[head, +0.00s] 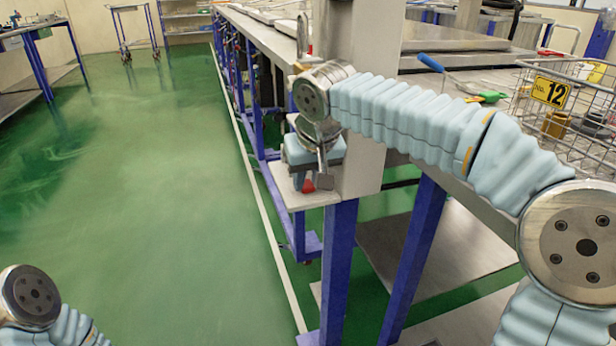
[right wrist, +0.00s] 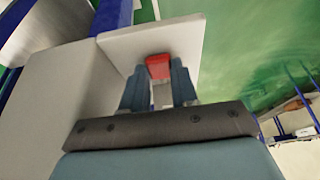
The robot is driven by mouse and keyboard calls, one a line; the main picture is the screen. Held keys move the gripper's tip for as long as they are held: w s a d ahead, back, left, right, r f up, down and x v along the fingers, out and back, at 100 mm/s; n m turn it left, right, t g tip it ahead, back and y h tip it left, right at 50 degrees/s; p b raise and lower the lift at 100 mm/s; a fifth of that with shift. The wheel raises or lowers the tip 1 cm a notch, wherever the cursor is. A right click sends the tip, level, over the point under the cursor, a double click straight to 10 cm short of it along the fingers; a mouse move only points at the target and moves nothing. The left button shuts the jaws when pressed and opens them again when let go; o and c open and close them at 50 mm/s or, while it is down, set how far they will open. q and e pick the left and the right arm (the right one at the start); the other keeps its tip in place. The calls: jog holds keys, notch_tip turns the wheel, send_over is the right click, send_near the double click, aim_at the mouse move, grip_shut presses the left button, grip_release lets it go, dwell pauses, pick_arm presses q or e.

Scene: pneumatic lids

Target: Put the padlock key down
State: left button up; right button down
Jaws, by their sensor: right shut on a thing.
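My right gripper (head: 314,178) hangs over a small pale ledge (head: 330,196) on the side of the white post. In the right wrist view the two fingers (right wrist: 158,84) are close together. They are shut on a small red piece (right wrist: 158,66), which I take to be the padlock key. The red piece also shows in the head view (head: 308,186), just below the fingers. The ledge lies behind it in the right wrist view (right wrist: 185,42). I cannot tell whether the key touches the ledge. My left gripper is out of view; only part of my left arm shows.
The white post (head: 358,150) rises beside the ledge, close to my right arm. A long workbench (head: 272,38) runs behind it. On the right are a wire basket (head: 560,105) with a yellow number 12 tag and a blue-handled tool (head: 432,63). Green floor lies open left.

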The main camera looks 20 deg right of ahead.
jog(key=shift+f, duration=0.2)
jog(key=c, duration=0.9)
grip_release()
jog(key=shift+o, duration=0.2)
jog(key=shift+r, duration=0.1)
jog(key=shift+r, duration=0.25)
jog(key=p+v, duration=0.2)
jog(key=v, duration=0.9)
jog(key=shift+s+r, duration=0.15)
jog(key=shift+r, duration=0.25)
